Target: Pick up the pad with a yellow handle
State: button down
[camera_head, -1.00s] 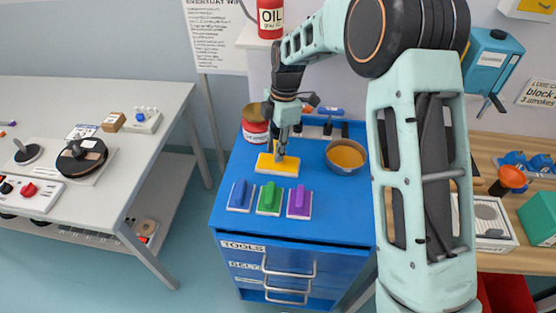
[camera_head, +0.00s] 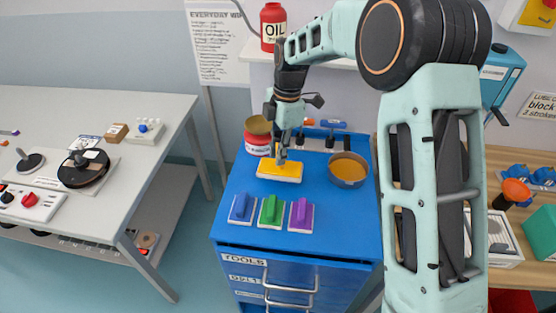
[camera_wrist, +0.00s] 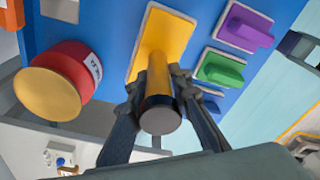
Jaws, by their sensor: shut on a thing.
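The pad with the yellow handle (camera_head: 279,172) is at the back left of the blue cabinet top, a flat yellow pad with a pale edge. It also shows in the wrist view (camera_wrist: 172,38), where its handle (camera_wrist: 158,75) points toward the camera. My gripper (camera_wrist: 160,92) is shut on the handle, one finger on each side. In the head view my gripper (camera_head: 282,155) stands above the pad. I cannot tell whether the pad's underside is clear of the top. Blue (camera_head: 242,209), green (camera_head: 271,212) and purple (camera_head: 301,215) pads lie in a row in front.
A red tin (camera_head: 257,144) stands close behind and left of the yellow pad. A bowl with orange contents (camera_head: 348,170) stands to the right. Tools lie along the back. A grey table (camera_head: 160,185) is at the left. The cabinet's front right top is bare.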

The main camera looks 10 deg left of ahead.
jog(key=s+d+r+b, duration=0.2)
jog(key=s+d+r, duration=0.4)
jog(key=d+r, duration=0.3)
jog(key=d, duration=0.3)
jog(key=shift+s+d+r+b, duration=0.15)
jog(key=shift+s+r+b, duration=0.1)
jog(key=shift+s+b, duration=0.1)
